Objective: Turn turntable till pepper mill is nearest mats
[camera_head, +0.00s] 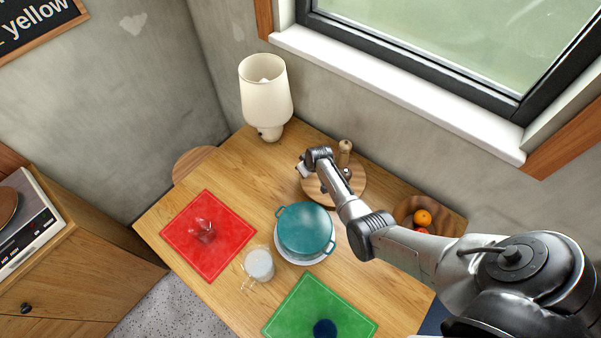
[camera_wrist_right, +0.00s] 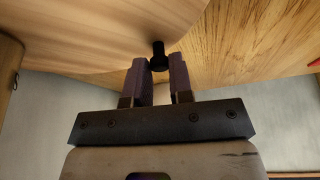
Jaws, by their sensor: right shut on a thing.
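The round wooden turntable (camera_head: 313,191) sits toward the back of the table, partly covered by my right arm. The pepper mill (camera_head: 345,148), a wooden one, stands upright at its back edge, on the side away from the mats. The red mat (camera_head: 182,238) lies at the left and the green mat (camera_head: 290,318) at the front. In the right wrist view, my right gripper (camera_wrist_right: 159,72) is shut on a small black knob (camera_wrist_right: 158,50) by the turntable's light wood (camera_wrist_right: 100,30). In the head view its fingers are hidden behind the wrist. My left gripper is not in view.
A teal pot (camera_head: 304,228) stands between turntable and mats, with a white jug (camera_head: 259,263) nearby. A wooden bowl (camera_head: 404,209) with fruit is right of the turntable. A lamp (camera_head: 265,92) stands at the back left. A clear glass (camera_head: 203,232) is on the red mat.

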